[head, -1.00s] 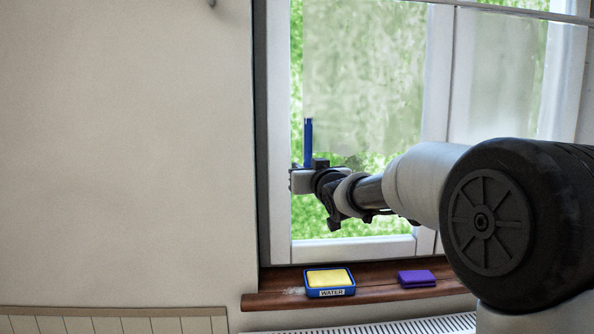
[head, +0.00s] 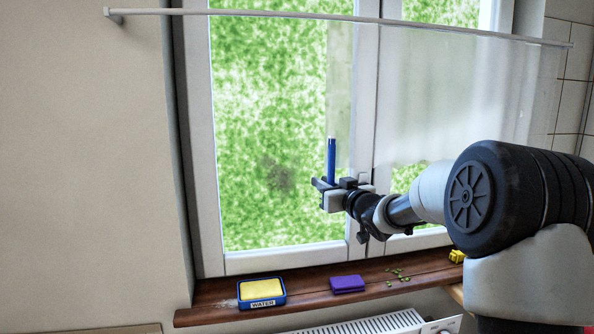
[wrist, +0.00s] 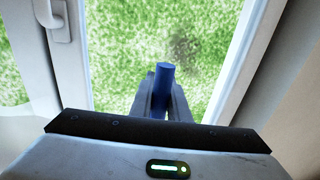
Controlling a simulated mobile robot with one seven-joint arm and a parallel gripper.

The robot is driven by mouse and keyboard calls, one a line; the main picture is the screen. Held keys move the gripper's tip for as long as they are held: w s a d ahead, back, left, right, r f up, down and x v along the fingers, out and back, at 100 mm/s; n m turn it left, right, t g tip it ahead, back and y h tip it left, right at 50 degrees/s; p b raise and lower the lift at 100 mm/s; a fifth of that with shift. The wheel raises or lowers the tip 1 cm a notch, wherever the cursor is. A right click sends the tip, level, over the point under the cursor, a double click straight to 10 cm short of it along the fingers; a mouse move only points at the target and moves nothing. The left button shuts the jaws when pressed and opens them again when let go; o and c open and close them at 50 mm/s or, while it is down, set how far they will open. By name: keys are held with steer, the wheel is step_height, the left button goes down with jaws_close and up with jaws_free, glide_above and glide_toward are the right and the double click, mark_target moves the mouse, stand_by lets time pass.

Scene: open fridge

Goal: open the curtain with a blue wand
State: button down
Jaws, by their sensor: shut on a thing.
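The blue wand (head: 331,160) stands upright in front of the window. My gripper (head: 332,193) is shut on its lower part. The wrist view also shows the wand (wrist: 163,82) between the two fingers of my gripper (wrist: 162,95). The sheer white curtain (head: 455,110) hangs from a white rod (head: 250,12). It covers the right part of the window, and its left edge is near the wand. The left pane (head: 265,120) is mostly bare, with green outside and a dark smudge on the glass. Whether the wand joins the curtain is too faint to tell.
On the wooden sill (head: 215,305) are a blue tray with a yellow sponge labelled WATER (head: 262,292), a purple cloth (head: 347,284), small green bits (head: 397,275) and a yellow object (head: 457,256). A radiator (head: 380,325) is below. A window handle (wrist: 50,15) shows in the wrist view.

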steer(key=w+d+p, duration=0.1)
steer(key=d+p, duration=0.1)
steer(key=d, duration=0.4)
steer(key=shift+d+p, duration=0.3)
steer(key=shift+d, duration=0.1)
steer(key=c, duration=1.7)
jaws_free()
steer(key=shift+w, duration=0.1)
steer(key=b+v, duration=0.2)
steer(key=v, duration=1.5)
steer(key=shift+s+d, duration=0.1)
steer(key=shift+s, duration=0.1)
